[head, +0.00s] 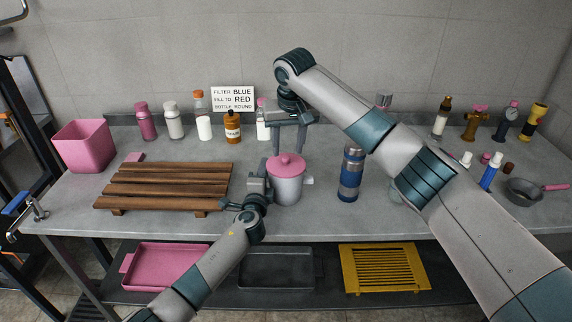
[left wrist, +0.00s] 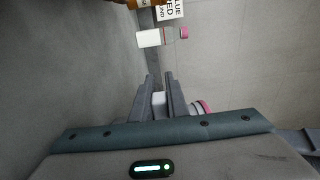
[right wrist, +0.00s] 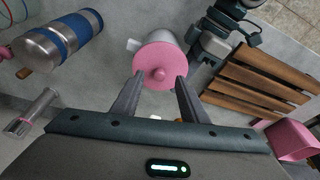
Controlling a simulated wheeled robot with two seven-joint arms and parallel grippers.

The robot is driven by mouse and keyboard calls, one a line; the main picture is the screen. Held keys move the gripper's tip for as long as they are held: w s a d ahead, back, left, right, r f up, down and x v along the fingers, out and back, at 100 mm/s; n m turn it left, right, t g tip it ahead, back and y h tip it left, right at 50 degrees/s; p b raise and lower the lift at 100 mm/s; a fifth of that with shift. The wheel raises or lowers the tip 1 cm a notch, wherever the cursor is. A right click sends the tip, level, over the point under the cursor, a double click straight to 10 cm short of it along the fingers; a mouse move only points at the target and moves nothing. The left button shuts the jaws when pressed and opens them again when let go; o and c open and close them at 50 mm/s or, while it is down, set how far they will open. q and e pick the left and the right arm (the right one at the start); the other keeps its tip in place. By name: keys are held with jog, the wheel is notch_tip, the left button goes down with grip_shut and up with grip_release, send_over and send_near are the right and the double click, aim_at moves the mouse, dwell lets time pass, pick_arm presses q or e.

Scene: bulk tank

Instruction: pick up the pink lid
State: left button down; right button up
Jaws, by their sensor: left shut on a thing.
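The pink lid (head: 286,163) with a round knob sits on a pale grey pot (head: 288,190) that stands upright on the counter.
A wooden slatted rack (head: 165,186) lies left of the pot, with a pink bin (head: 83,146) beyond it. A blue-banded flask (head: 350,175) stands to the right. Several bottles and a sign (head: 233,98) line the wall. A small pan (head: 524,192) is far right.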

aim_at(286, 157)
jog(key=shift+w+x, duration=0.2)
jog(key=shift+x, duration=0.95)
jog(key=shift+w+x, duration=0.2)
jog(key=shift+x, duration=0.95)
jog(key=shift+a+r, duration=0.1)
grip_shut()
